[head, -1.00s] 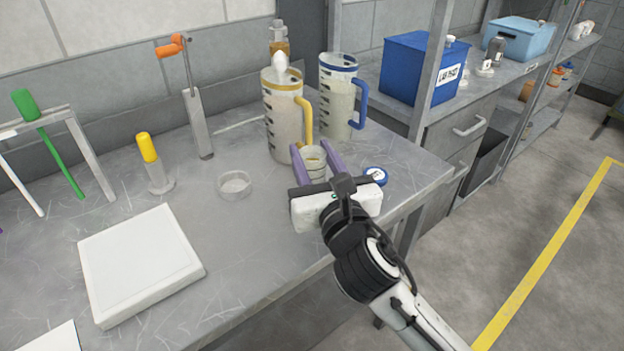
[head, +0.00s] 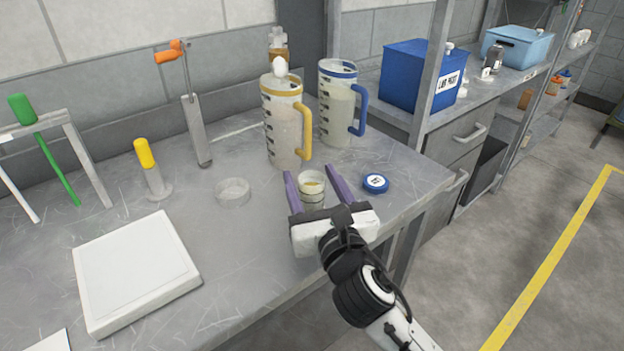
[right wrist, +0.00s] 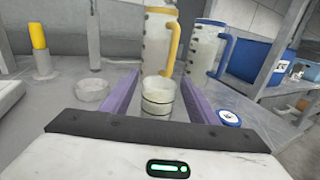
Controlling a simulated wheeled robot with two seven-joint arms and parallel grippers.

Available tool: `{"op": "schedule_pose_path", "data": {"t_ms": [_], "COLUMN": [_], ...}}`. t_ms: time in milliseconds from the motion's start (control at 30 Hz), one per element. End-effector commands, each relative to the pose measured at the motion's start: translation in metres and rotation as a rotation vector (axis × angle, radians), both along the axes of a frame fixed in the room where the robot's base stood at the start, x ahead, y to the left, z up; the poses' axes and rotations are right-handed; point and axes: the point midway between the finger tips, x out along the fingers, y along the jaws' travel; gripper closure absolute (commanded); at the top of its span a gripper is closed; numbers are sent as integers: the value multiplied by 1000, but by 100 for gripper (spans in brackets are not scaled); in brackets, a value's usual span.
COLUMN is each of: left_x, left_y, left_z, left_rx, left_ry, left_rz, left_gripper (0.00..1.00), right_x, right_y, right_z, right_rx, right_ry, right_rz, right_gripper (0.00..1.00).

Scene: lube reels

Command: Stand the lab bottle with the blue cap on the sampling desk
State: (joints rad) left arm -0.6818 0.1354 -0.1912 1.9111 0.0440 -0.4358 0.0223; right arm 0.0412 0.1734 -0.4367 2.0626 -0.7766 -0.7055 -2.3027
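A small clear bottle or jar (head: 312,192) with a yellowish inside stands upright and uncapped on the grey desk (head: 240,255). A round blue cap (head: 375,183) with a white label lies flat on the desk just to its right. My right gripper (head: 312,172) is open, with its purple fingers on either side of the jar. The right wrist view shows the jar (right wrist: 158,98) between the fingers, with a gap on each side, and the blue cap (right wrist: 229,117) beyond the right finger. My left gripper is not in view.
A yellow-handled jug (head: 283,130) and a blue-handled jug (head: 336,105) stand close behind the jar. A shallow clear dish (head: 233,191), a yellow-topped holder (head: 150,170) and a white plate (head: 135,270) are to the left. The desk's front edge is near my arm.

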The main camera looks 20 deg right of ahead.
Motion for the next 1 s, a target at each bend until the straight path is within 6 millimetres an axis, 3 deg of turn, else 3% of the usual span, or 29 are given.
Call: {"op": "schedule_pose_path", "data": {"t_ms": [267,700,1000], "left_x": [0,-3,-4], "left_y": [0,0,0], "left_z": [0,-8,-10], "left_rx": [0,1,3], "left_ry": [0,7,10], "left_rz": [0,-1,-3], "left_gripper": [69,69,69], "right_x": [-8,-96,-120], "right_y": [1,4,5], "right_z": [2,1,3], "right_rx": [0,2,1], "right_ry": [1,3,0], "right_rz": [1,1,0], "right_gripper": [46,46,46]}}
